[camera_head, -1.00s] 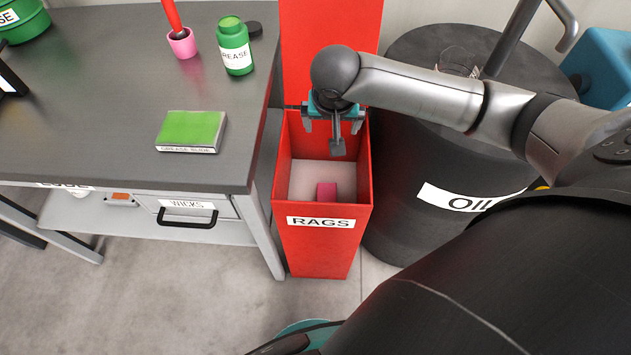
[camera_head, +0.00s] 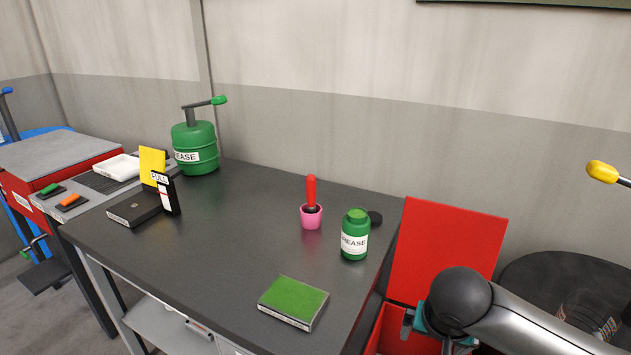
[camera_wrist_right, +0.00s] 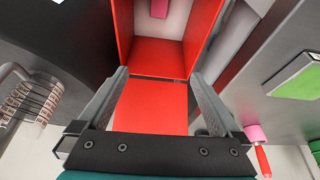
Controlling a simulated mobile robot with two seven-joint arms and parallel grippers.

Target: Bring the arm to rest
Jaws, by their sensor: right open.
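My right gripper (camera_wrist_right: 158,78) is open in the right wrist view, with its two fingers wide apart and nothing between them. It points at the red bin (camera_wrist_right: 118,25), where a pink thing (camera_wrist_right: 160,8) lies on the pale bottom. In the head view my right arm comes in from the lower right, over the red bin (camera_head: 388,330). Part of the gripper (camera_head: 445,346) shows at the bottom edge, its lower end cut off. The bin's raised red lid (camera_head: 445,250) stands behind it. My left gripper is not in view.
The dark workbench (camera_head: 225,255) holds a green pad (camera_head: 293,300), a green grease jar (camera_head: 355,238), a pink cup (camera_head: 311,217) with a red-handled tool and a green grease can (camera_head: 194,148). A black drum (camera_head: 565,275) stands right of the bin.

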